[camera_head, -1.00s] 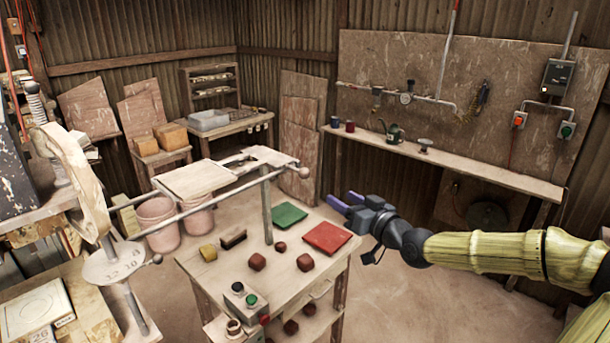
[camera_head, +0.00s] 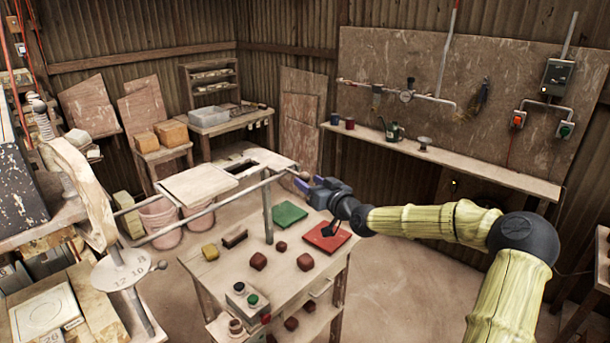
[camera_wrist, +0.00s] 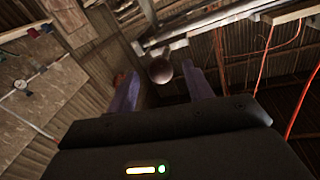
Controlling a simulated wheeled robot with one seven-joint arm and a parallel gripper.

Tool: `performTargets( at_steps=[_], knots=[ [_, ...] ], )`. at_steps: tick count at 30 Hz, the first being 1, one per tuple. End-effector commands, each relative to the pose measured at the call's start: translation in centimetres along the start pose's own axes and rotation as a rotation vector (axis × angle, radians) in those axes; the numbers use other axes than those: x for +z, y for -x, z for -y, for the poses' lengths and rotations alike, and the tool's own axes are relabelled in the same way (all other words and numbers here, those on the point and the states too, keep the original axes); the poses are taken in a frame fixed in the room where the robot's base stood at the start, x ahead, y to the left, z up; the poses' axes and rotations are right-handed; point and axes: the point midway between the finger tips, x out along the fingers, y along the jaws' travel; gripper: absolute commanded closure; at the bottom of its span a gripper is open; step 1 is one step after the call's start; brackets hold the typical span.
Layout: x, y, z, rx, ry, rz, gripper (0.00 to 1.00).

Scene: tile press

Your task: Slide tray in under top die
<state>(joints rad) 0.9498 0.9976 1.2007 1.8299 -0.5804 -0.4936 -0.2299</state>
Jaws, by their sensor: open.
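The pale tray (camera_head: 200,184) lies on two rails above the worktable, with a dark rectangular opening (camera_head: 242,168) near its right part. A round brown knob (camera_head: 304,175) stands at its right end. My gripper (camera_head: 308,183) is open at this knob, its purple fingers spread. In the wrist view, the knob (camera_wrist: 159,70) shows between the two fingertips, with visible gaps on both sides. The press (camera_head: 75,190), with a worn pale head, stands at the far left, at the other end of the rails. I cannot clearly make out the top die's underside.
The worktable (camera_head: 225,270) below holds a green plate (camera_head: 288,215), a red plate (camera_head: 327,237), several brown blocks and a button box (camera_head: 243,297). Pink buckets (camera_head: 160,218) stand behind the rails. Open floor (camera_head: 420,290) lies to the right.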

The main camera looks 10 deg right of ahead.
Motion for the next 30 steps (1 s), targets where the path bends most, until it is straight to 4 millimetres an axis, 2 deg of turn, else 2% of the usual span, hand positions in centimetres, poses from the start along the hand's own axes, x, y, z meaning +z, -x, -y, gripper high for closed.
performTargets(
  at_steps=[3,6,16,17,24,30],
  knots=[
    [-0.3,-1.8,0.1,-0.001,-0.003,-0.002,0.49],
    [-0.2,-2.6,0.0,0.000,-0.002,-0.001,0.49],
    [0.0,-3.0,0.0,0.000,0.000,-0.001,0.49],
    [0.0,-3.0,0.0,0.000,0.000,-0.001,0.53],
    [0.0,-3.0,0.0,0.000,0.000,-0.001,1.00],
    [0.0,-3.0,-0.1,0.001,0.000,-0.001,1.00]
  ],
)
